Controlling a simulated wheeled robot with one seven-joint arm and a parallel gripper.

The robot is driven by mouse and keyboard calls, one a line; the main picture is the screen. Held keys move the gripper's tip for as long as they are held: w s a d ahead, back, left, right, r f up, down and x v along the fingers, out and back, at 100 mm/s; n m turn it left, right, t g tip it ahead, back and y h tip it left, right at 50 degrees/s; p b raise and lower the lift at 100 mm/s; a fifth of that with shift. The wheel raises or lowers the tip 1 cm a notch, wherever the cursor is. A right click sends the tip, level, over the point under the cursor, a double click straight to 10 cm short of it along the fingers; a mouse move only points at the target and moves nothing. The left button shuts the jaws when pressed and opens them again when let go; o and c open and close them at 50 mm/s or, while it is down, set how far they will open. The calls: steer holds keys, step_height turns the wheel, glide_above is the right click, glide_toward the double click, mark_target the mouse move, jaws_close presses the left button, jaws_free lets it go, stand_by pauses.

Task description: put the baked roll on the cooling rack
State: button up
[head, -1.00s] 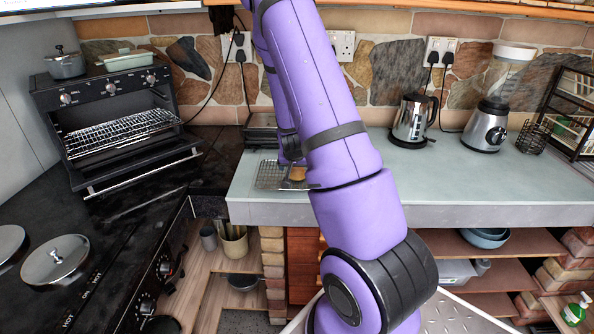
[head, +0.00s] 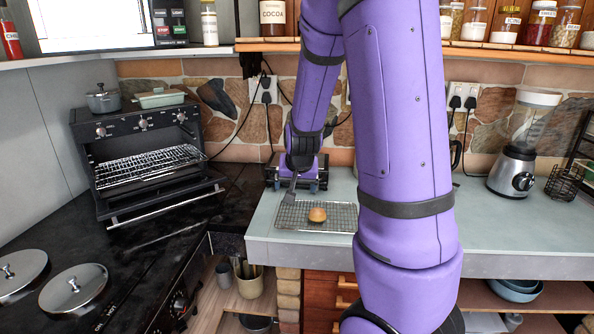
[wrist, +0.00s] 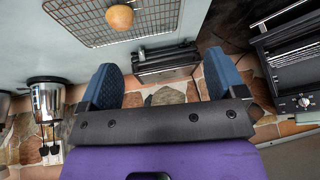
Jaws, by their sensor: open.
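The baked roll (head: 317,214) is a small golden-brown bun resting on the wire cooling rack (head: 345,228), near its middle, on the pale counter. In the wrist view the roll (wrist: 119,17) shows at the top edge on the rack's mesh (wrist: 75,30). My gripper (head: 290,192) is above and to the left of the roll in the head view, apart from it. Its two blue fingers (wrist: 164,78) are spread with nothing between them in the wrist view.
A dark toaster (head: 318,172) stands behind the rack. The oven (head: 145,155) at left has its door open and a wire shelf inside. A blender (head: 515,160) stands at right. The counter right of my arm is mostly clear.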

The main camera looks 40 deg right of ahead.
steer(key=s+a+r+n+y, duration=0.1)
steer(key=s+a+r+n, duration=0.1)
steer(key=s+a+r, duration=0.35)
steer(key=s+a+r+n+y, duration=0.2)
steer(key=s+a+r+n, duration=0.1)
steer(key=a+r, duration=0.5)
steer(key=s+a+r+n, duration=0.2)
steer(key=s+a, duration=0.1)
steer(key=s, duration=0.3)
steer(key=s+a+r+n, duration=0.1)
steer(key=s+a+r, duration=0.2)
steer(key=s, duration=0.4)
steer(key=shift+a+n, duration=0.4)
steer(key=shift+r, duration=0.1)
